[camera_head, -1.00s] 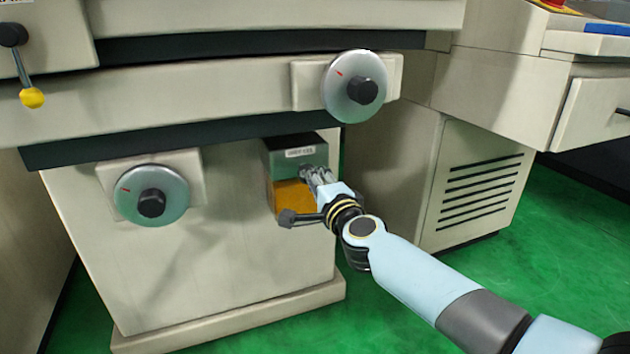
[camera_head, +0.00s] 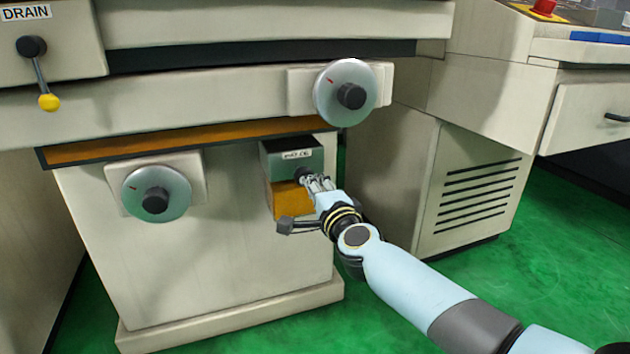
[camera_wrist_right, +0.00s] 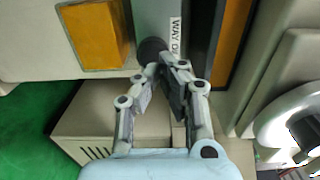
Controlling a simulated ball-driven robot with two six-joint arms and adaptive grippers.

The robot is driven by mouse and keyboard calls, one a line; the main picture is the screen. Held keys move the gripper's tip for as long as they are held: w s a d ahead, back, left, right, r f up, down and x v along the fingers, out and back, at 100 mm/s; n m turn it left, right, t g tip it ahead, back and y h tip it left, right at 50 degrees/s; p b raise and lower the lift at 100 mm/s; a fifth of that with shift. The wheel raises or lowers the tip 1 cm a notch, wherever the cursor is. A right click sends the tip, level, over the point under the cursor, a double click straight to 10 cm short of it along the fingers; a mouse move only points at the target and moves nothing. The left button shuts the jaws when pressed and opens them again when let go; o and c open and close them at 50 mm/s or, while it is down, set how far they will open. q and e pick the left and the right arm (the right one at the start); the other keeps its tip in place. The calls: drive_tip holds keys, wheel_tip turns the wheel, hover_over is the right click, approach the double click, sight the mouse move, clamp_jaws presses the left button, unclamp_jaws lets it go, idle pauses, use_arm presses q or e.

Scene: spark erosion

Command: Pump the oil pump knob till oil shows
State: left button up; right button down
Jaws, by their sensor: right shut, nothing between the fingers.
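The oil pump (camera_head: 280,160) is a grey-green box with a white label on the front of the machine base, above an amber reservoir (camera_head: 290,200). Its black round knob (camera_wrist_right: 151,47) shows in the wrist view, in front of my fingertips. My right gripper (camera_head: 311,180) is shut with nothing between its fingers; its tips (camera_wrist_right: 168,62) are at the knob, seemingly against it. In the head view the fingers partly hide the knob. An amber-brown strip (camera_head: 200,135), looking like oil, runs along under the machine's slide. My left gripper is not in view.
Two handwheels (camera_head: 345,92) and (camera_head: 156,193) flank the pump, upper right and lower left. A drain lever with a yellow ball (camera_head: 48,102) hangs at the upper left. A vented cabinet (camera_head: 480,190) stands to the right. Green floor (camera_head: 480,290) is clear in front.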

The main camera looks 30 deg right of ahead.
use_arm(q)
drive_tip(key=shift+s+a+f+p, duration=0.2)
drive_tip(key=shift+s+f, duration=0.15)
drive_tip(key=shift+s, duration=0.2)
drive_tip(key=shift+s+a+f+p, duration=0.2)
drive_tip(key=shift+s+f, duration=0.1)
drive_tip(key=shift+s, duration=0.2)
use_arm(e)
drive_tip(key=v, duration=0.8)
drive_tip(key=shift+s, duration=0.25)
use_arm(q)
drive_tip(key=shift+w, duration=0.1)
use_arm(e)
drive_tip(key=shift+a+f, duration=0.1)
